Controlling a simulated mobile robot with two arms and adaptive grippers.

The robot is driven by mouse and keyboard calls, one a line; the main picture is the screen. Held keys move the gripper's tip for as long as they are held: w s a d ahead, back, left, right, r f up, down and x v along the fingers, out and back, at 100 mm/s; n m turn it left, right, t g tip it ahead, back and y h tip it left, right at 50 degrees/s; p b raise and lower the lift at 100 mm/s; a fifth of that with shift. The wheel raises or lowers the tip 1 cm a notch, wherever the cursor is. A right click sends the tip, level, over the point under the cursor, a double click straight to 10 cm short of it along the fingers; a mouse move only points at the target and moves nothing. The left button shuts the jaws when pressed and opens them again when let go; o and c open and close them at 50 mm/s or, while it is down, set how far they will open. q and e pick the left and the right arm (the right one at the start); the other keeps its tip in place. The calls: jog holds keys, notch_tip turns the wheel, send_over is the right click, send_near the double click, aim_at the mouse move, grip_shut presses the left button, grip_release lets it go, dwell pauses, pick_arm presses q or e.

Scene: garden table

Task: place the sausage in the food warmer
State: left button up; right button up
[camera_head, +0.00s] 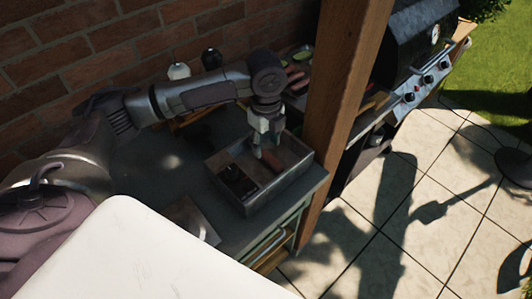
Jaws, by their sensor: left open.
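The food warmer (268,196) is an open, box-like container with inner compartments, standing near the right end of the dark counter. My left gripper (267,148) points down over it, fingers apart and reaching to about its rim or inside. A reddish-brown piece that looks like the sausage (273,161) lies in the warmer just below and beside the fingertips. Whether the fingers touch it is too small to tell. My right gripper is not in view.
A wooden post (343,90) rises close to the warmer's right side. A tray with reddish food pieces (295,77) stands behind. A white-topped bottle (179,71) and a dark bottle (211,59) stand by the brick wall. A grill (415,50) is beyond the post.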

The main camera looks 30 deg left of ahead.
aim_at(266, 156)
pick_arm(q)
notch_tip(266, 156, up, 7)
jog(key=shift+r+b, duration=0.2)
jog(key=shift+b, duration=0.25)
jog(key=shift+f, duration=0.1)
